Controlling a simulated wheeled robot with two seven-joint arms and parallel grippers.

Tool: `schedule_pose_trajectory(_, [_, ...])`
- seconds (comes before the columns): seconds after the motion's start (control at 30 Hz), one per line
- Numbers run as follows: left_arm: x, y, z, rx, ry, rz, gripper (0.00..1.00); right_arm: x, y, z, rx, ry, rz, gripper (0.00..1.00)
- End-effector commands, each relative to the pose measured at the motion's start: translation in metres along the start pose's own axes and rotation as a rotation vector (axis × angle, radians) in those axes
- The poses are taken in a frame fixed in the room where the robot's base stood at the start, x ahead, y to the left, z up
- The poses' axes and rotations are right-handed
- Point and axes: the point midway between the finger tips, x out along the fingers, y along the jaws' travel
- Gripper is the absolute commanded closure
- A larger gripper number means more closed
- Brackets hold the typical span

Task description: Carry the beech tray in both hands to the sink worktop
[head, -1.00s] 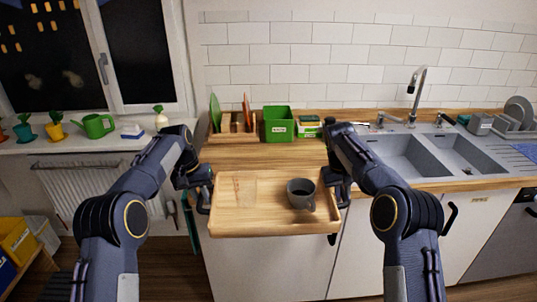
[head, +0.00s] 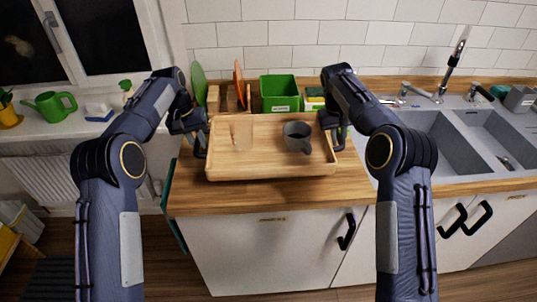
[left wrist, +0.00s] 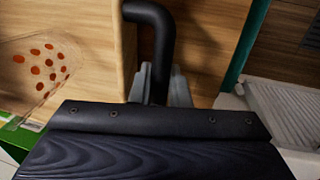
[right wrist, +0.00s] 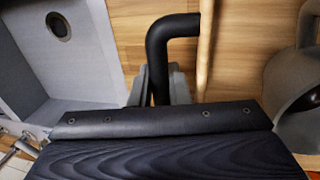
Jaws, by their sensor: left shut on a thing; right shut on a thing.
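The beech tray (head: 270,165) is level over the wooden worktop left of the sink; I cannot tell whether it touches the wood. A dark grey mug (head: 297,138) stands upright on its right half. A clear glass (head: 241,134) stands on its left half; the left wrist view shows its red dots (left wrist: 45,72). My left gripper (head: 200,148) is shut on the tray's left black handle (left wrist: 150,25). My right gripper (head: 337,140) is shut on the right black handle (right wrist: 165,35). The sink worktop (head: 290,197) shows bare wood in front of the tray.
A green box (head: 280,93) and a rack with an orange board (head: 239,82) stand behind the tray. The grey sink (head: 430,140) lies to the right, with a tap (head: 455,60). A green watering can (head: 50,104) stands on the windowsill at left.

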Motion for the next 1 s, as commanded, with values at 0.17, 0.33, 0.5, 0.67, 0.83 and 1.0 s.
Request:
schedule_pose_trajectory(0.17, [-0.002,0.001,0.0,0.001,0.003,0.001,1.0,-0.002,0.0,0.0,0.001,0.003,0.0,1.0])
schedule_pose_trajectory(0.33, [0.0,0.0,0.0,0.001,0.003,0.001,1.0,0.0,0.0,0.0,0.001,0.003,0.0,1.0])
schedule_pose_trajectory(0.5, [0.006,-0.001,0.0,0.001,0.003,0.001,1.0,0.006,-0.001,0.0,0.001,0.003,0.0,1.0])
schedule_pose_trajectory(0.67, [0.015,-0.003,0.0,0.001,0.003,0.001,1.0,0.015,-0.003,0.0,0.001,0.003,0.0,1.0])
schedule_pose_trajectory(0.83, [0.026,-0.005,0.0,0.001,0.003,0.001,1.0,0.026,-0.005,0.0,0.001,0.003,0.0,1.0])
schedule_pose_trajectory(1.0, [0.038,-0.007,0.0,0.001,0.003,0.001,1.0,0.038,-0.007,0.0,0.001,0.003,0.0,1.0])
